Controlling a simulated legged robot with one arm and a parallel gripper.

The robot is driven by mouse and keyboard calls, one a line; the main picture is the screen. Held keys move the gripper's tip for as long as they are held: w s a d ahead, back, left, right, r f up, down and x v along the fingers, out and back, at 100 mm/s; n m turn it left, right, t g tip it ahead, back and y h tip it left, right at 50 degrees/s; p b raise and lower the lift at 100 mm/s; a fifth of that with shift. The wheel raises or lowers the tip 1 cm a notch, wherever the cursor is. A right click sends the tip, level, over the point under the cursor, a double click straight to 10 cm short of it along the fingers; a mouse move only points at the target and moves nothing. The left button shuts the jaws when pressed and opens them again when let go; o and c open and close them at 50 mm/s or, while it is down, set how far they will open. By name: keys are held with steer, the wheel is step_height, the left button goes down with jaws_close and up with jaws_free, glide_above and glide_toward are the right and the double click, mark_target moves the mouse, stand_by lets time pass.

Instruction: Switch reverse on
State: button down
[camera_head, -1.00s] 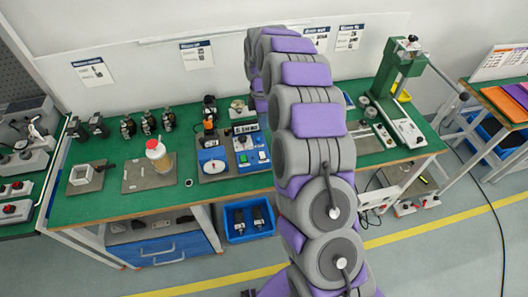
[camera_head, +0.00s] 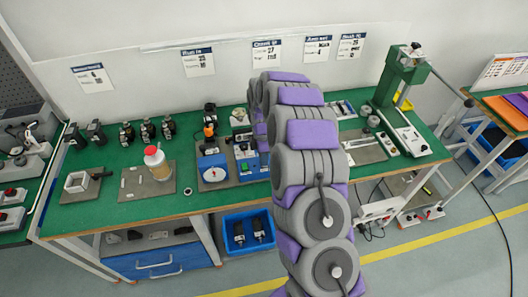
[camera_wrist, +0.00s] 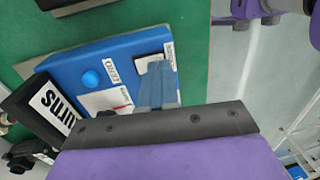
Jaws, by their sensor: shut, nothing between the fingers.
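The blue control box (camera_wrist: 115,75) fills the middle of the wrist view. It has a round blue button (camera_wrist: 90,78) beside a ZERO label, and a black part (camera_wrist: 40,105) with a TURNS label. White plates lie near the fingers, their small print unreadable. My gripper (camera_wrist: 158,72) is shut and empty over the right part of the box face. Contact cannot be told, and my fingers hide part of the face. No reverse switch can be made out. In the head view the box (camera_head: 246,168) stands on the bench, partly behind my arm; my gripper is hidden there.
A blue dial unit (camera_head: 213,172) stands just left of the box. A bottle (camera_head: 156,162) and a metal block (camera_head: 77,182) stand further left on the green bench (camera_head: 120,208). A green press (camera_head: 402,75) stands at the right. Dark motors line the back.

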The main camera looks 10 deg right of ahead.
steer(key=shift+a+f, duration=0.1)
steer(key=shift+f, duration=0.2)
steer(key=shift+d, duration=0.2)
steer(key=shift+s+p, duration=0.25)
steer(key=shift+p, duration=0.2)
steer(key=shift+f, duration=0.25)
steer(key=shift+w, duration=0.1)
